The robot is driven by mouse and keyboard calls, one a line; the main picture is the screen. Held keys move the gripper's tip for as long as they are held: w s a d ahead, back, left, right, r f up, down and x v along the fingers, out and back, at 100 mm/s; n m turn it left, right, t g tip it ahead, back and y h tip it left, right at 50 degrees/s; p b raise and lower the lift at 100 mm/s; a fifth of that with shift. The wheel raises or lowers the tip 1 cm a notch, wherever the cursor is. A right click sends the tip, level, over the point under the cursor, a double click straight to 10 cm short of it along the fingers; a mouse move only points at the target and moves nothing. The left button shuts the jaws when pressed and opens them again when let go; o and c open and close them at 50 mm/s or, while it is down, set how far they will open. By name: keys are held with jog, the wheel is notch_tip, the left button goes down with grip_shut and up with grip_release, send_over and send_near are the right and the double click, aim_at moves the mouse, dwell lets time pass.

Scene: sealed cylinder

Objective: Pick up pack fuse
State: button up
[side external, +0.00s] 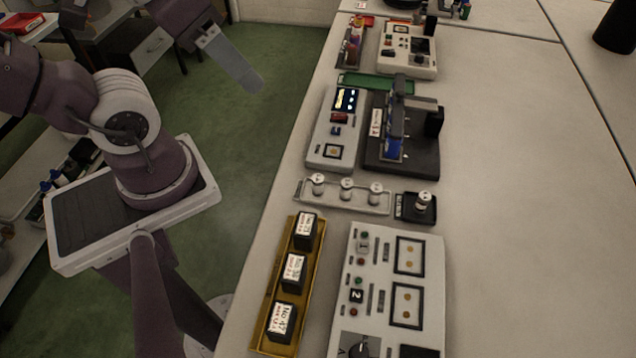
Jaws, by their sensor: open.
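No part is clearly readable as the pack fuse. Small white capped cylinders (347,188) stand in a row on a pale rack (332,201) at mid-table. Another white cylinder (423,202) stands upright in a black holder (405,209) just right of that rack. Several black blocks with white labels (294,271) sit in a yellow tray (265,325) at the front left of the table. My gripper (248,82) is at the upper left, over the floor and left of the table edge, well apart from all these parts. It is open and holds nothing visible; its jaw gap is hard to see from here.
A white panel (384,270) with framed sockets and a dial lies at the front. Behind the rack stand a grey control box (325,147) and a dark fixture with a blue upright (396,125). A white device (398,62) is farther back.

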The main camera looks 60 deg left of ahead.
jog(key=w+f+n+g+h, duration=0.3)
jog(key=w+f+n+g, duration=0.1)
jog(key=w+f+g, duration=0.1)
jog(key=n+h, duration=1)
jog(key=n, duration=0.5)
send_near(314, 177)
jog(key=shift+t, duration=0.4)
jog(key=d+f, duration=0.3)
jog(key=shift+s+f, duration=0.25)
jog(key=shift+f, duration=0.05)
jog(key=x, duration=0.7)
jog(key=shift+w+d+r, duration=0.2)
jog(key=shift+w+r, duration=0.15)
jog(key=shift+w, duration=0.05)
jog(key=shift+h, duration=0.3)
grip_shut()
